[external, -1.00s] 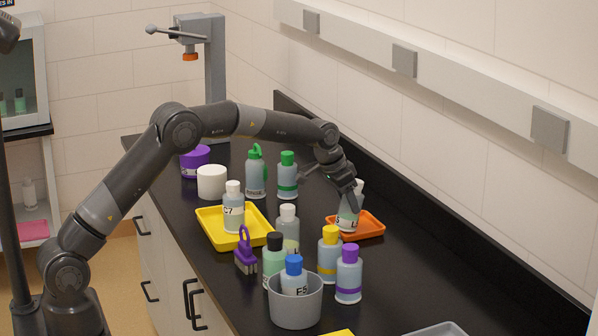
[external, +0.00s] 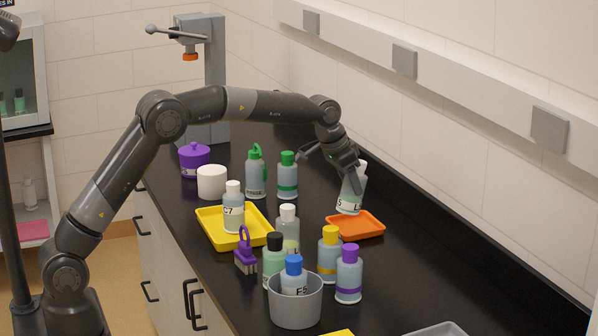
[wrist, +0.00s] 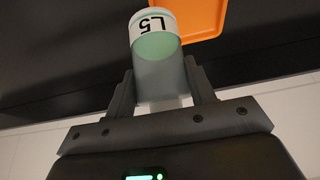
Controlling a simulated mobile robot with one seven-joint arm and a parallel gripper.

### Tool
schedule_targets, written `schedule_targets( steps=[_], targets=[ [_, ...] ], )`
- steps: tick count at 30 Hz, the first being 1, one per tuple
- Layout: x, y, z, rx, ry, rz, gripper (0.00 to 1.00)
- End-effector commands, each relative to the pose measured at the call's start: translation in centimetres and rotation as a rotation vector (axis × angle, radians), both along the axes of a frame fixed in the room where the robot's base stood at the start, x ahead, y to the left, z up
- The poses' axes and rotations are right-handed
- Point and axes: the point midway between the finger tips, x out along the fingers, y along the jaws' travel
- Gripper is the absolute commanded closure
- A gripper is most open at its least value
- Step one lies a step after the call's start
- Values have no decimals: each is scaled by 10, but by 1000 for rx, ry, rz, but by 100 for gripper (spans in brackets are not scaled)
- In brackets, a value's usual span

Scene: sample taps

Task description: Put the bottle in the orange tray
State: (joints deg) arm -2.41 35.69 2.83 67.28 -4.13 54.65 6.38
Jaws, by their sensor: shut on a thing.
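A translucent grey-green bottle with a white cap and a label reading L5 (external: 350,201) is in my gripper (external: 352,182). The gripper is shut on its sides. The bottle is slightly tilted and appears raised over the back left part of the orange tray (external: 362,228), with its base clear of the tray floor. In the wrist view the bottle (wrist: 157,62) sits between the two fingers (wrist: 160,82), its base end pointing away. Part of the orange tray (wrist: 205,18) shows beyond it. The tray looks empty.
A yellow tray (external: 210,222) with bottle C7 (external: 234,210) stands left. Several bottles, a purple rack-like tool (external: 245,255) and a grey cup (external: 296,305) holding a blue-capped bottle crowd the front. Green-capped bottles (external: 288,178) stand behind. The counter right of the orange tray is bare.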

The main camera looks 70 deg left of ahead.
Motion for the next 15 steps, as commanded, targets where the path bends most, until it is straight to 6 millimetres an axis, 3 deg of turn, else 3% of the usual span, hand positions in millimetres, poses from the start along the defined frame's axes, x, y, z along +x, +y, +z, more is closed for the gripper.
schedule_targets(
  steps=[6,15],
  targets=[
    [-14,-34,22,1,-2,-2,93],
    [-15,-43,25,0,-95,6,93]
  ],
)
